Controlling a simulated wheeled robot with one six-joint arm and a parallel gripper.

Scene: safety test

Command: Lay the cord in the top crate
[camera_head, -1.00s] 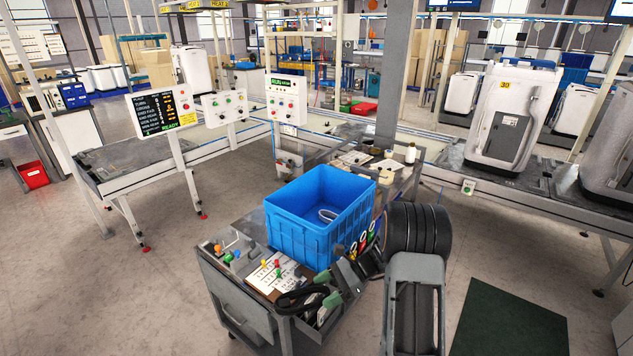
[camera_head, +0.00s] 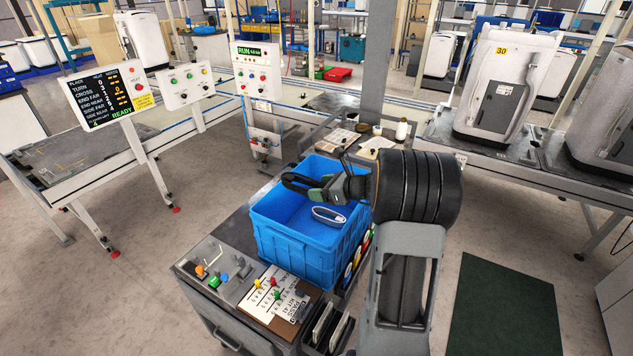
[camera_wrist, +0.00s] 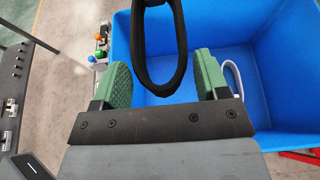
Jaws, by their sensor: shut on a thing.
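The black looped cord (camera_head: 297,181) is held in my gripper (camera_head: 322,192) above the blue crate (camera_head: 285,245), over its back part. In the wrist view the cord (camera_wrist: 139,50) hangs as a loop between the green finger pads of my gripper (camera_wrist: 162,78), with the crate's blue interior (camera_wrist: 215,125) behind it. The cord looks clear of the crate floor. A pale oval loop-shaped item (camera_head: 328,216) lies inside the crate and shows partly behind the right finger in the wrist view (camera_wrist: 233,78). Only one crate is clearly visible; whether another is beneath it, I cannot tell.
The crate stands on a grey workbench (camera_head: 237,252). A clipboard with coloured pins (camera_head: 280,300) and several small coloured knobs (camera_head: 213,272) lie in front of it. A dark green mat (camera_head: 508,315) lies on the floor at right.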

